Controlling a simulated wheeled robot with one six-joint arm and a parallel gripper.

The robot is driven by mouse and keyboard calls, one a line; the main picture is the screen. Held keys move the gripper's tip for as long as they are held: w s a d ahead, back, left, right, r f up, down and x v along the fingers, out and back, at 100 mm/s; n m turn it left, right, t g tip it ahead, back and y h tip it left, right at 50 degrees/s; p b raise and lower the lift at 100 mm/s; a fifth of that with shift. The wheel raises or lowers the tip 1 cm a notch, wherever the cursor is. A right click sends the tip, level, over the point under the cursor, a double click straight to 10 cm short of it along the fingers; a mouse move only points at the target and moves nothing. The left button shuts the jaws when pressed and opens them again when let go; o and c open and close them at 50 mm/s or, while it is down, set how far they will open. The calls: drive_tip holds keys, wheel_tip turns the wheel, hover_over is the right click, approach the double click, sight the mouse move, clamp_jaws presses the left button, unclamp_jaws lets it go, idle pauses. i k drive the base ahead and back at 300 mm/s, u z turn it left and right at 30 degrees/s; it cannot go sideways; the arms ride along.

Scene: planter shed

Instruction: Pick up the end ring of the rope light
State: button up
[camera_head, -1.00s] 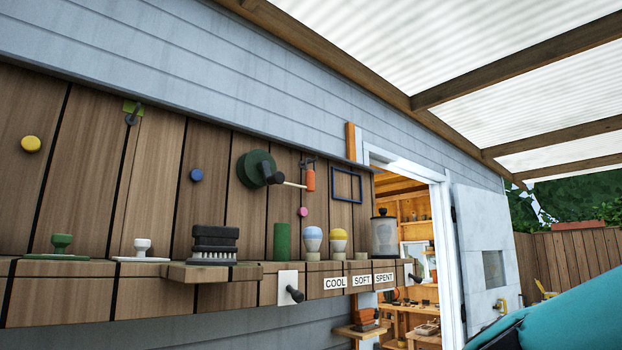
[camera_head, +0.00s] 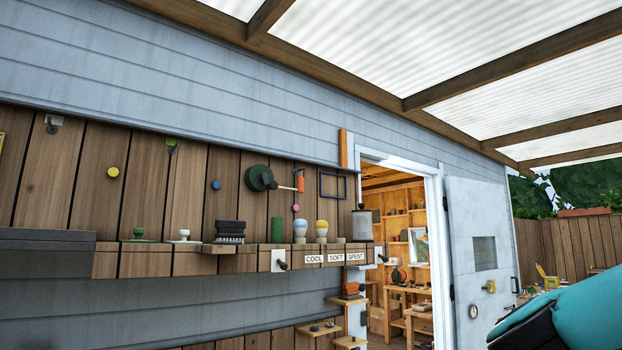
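I cannot make out the rope light or its end ring in this view. My gripper is not in view. A teal and black part (camera_head: 575,318) at the lower right edge looks like part of my arm, and it hides what lies behind it.
A wooden wall ledge (camera_head: 130,262) holds stamps, a black brush (camera_head: 230,232), bulbs and a jar (camera_head: 362,224). A green crank wheel (camera_head: 258,178) is mounted above. An open doorway shows shelves and a workbench (camera_head: 408,291). A pale door (camera_head: 476,250) stands open to its right.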

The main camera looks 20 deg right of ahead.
sight(301, 179)
drive_tip(key=z, duration=1.25)
drive_tip(key=i, duration=1.45)
drive_tip(key=u, duration=0.4)
